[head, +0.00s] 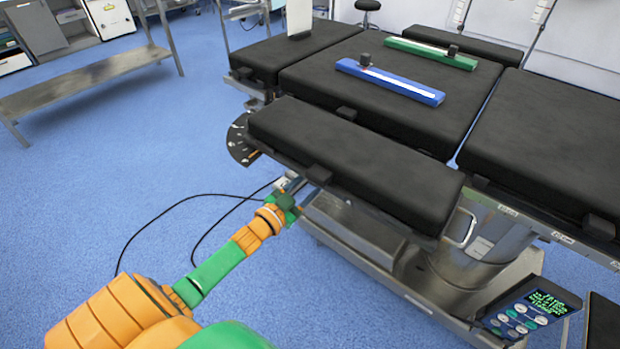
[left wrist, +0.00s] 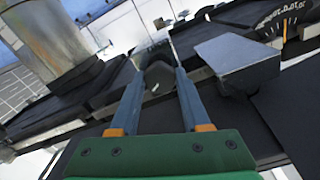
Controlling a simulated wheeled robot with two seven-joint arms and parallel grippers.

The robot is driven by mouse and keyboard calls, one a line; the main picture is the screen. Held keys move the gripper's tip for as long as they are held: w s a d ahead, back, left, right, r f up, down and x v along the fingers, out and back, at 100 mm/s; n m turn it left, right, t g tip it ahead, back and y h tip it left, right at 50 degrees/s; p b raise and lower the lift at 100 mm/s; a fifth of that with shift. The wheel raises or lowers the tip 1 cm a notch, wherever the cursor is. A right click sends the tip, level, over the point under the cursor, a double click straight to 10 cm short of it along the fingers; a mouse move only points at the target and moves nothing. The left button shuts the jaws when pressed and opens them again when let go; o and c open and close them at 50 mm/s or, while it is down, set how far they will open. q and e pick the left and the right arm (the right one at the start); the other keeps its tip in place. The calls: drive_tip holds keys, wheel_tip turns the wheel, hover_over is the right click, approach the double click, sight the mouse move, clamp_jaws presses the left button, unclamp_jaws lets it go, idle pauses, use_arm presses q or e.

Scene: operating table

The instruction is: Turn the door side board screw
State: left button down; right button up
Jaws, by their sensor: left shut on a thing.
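The side board (head: 350,150) is a narrow black padded board along the near edge of the operating table. My left gripper (head: 290,198) is at the rail under its left end. In the left wrist view the two fingers of my left gripper (left wrist: 156,62) are shut on a dark rounded knob, the screw (left wrist: 157,78), beneath the table edge. The screw's turn angle cannot be told. In the head view the screw is hidden by the gripper and board. My right gripper is not in view.
A grey block (left wrist: 238,62) sits close to the right of the fingers, and a metal column (left wrist: 48,38) stands at upper left. A blue bar (head: 390,82) and a green bar (head: 430,53) lie on the table. A control panel (head: 530,308) is at lower right.

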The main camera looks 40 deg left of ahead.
use_arm(q)
drive_tip(key=n+p, duration=0.1)
drive_tip(key=n, duration=1)
drive_tip(key=shift+p, duration=0.3)
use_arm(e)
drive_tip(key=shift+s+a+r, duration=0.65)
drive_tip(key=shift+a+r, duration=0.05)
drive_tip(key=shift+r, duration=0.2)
use_arm(q)
drive_tip(key=shift+n, duration=0.3)
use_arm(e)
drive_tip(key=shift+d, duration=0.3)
use_arm(q)
drive_tip(key=shift+c, duration=1.8)
unclamp_jaws()
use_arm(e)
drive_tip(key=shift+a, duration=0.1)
use_arm(q)
drive_tip(key=shift+s, duration=0.15)
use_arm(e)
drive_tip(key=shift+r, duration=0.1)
